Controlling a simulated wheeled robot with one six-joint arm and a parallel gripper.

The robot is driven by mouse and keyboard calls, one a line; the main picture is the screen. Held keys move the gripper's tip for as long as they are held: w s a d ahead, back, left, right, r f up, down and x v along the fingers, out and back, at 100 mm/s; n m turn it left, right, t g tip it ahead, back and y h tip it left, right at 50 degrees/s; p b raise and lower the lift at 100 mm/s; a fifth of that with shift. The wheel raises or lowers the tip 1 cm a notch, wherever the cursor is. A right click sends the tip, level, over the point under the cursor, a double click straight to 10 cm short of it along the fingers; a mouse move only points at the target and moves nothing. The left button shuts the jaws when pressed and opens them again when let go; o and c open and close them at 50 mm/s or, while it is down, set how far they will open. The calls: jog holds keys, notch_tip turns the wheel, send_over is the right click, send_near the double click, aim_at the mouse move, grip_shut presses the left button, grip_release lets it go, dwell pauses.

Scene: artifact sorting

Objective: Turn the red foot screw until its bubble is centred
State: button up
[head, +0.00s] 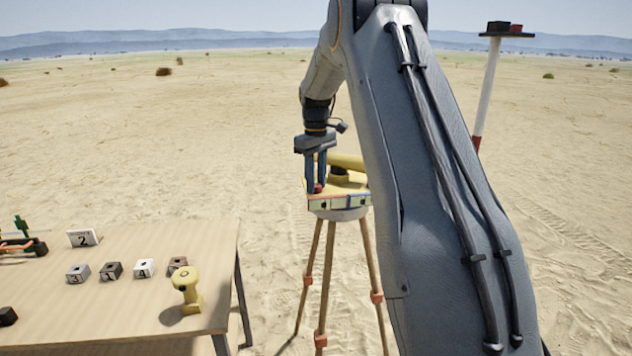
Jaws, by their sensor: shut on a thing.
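A yellow instrument base (328,203) sits on top of a wooden tripod (322,270) right of the table. It has small coloured panels along its front edge and a yellow cylinder on top, partly hidden behind my arm. The red foot screw (318,188) shows as a small red spot between the fingers at the left of the base. My gripper (317,184) points down there and is shut on the screw. The bubble is too small to make out from here.
A wooden table (120,305) at the lower left holds several numbered blocks (111,270), a sign marked 2 (83,238) and a yellow knobbed object (187,289). A red and white pole (487,90) with a small platform stands at the right. Open sand lies around.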

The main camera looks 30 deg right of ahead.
aim_at(316, 184)
jog(key=shift+w+r, duration=0.1)
jog(key=shift+r, duration=0.05)
jog(key=o, duration=1.1)
jog(key=shift+c, duration=0.2)
jog(key=shift+r+b, duration=1.4)
jog(key=shift+r, duration=2.45)
jog(key=s+a+f+m, duration=0.1)
jog(key=s+a+f, duration=0.5)
jog(key=s, duration=0.4)
jog(key=s+a+f+m+t+b, duration=0.1)
jog(key=s+a+f, duration=0.5)
jog(key=s, duration=0.5)
jog(key=s+a+f+m, duration=0.2)
jog(key=s+a+f, duration=0.4)
jog(key=s, duration=0.5)
jog(key=shift+s+a+f+b, duration=0.15)
jog(key=shift+a+f+b, duration=0.25)
jog(key=shift+f, duration=0.25)
